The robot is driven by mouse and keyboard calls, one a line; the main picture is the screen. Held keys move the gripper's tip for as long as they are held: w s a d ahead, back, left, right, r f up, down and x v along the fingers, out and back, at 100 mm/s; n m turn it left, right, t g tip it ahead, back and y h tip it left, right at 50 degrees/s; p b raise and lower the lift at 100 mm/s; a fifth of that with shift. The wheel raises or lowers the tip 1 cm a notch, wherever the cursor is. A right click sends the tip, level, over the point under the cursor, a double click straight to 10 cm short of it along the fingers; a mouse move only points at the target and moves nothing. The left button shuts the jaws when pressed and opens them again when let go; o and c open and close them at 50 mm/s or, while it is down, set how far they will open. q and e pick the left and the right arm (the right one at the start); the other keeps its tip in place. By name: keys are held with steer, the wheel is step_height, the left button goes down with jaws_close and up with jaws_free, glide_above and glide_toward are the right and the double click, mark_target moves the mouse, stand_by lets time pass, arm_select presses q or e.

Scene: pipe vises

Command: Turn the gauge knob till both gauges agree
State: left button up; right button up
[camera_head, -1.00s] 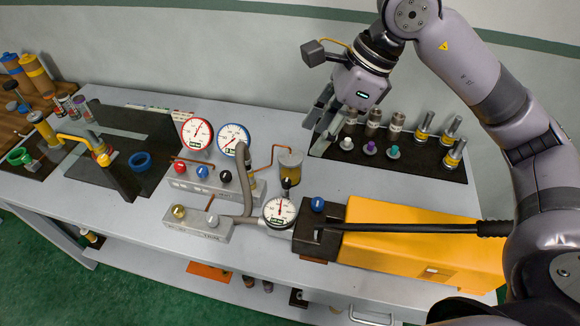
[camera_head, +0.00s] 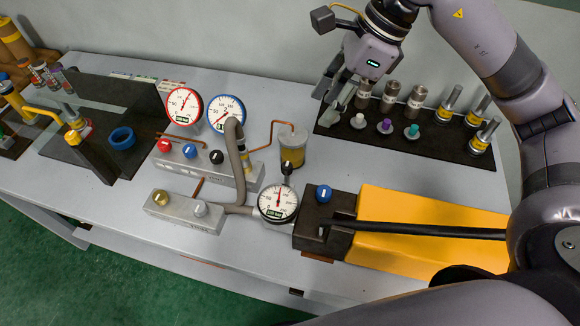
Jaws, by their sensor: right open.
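A red-rimmed gauge (camera_head: 184,106) and a blue-rimmed gauge (camera_head: 225,113) stand over a grey manifold with red (camera_head: 165,146), blue (camera_head: 190,151) and black (camera_head: 216,157) knobs. A black-rimmed gauge (camera_head: 278,203) sits in front, with a small black knob (camera_head: 288,168) just above it. The red-rimmed needle leans up and right; the black-rimmed needle points nearly straight up; the blue-rimmed needle points lower left. Which knob is the gauge knob, I cannot tell. My right gripper (camera_head: 337,98) is open and empty, beyond and right of the gauges. My left gripper is out of view.
A black mat (camera_head: 455,160) with several metal cylinders and small caps lies by my right gripper. A yellow pump (camera_head: 430,215) with a long black handle (camera_head: 425,229) fills the right. A clear cup (camera_head: 292,148) stands behind the front gauge.

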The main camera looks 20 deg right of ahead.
steer(key=f, duration=0.2)
steer(key=p, duration=0.4)
glide_toward(288, 165)
steer(key=x, duration=0.7)
steer(key=shift+a+f, duration=0.1)
steer(key=shift+f, duration=0.05)
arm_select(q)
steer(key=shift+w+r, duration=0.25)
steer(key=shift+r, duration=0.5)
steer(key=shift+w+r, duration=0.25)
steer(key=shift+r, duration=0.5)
arm_select(e)
steer(key=shift+x, duration=0.75)
steer(key=shift+c, duration=0.3)
jaws_close()
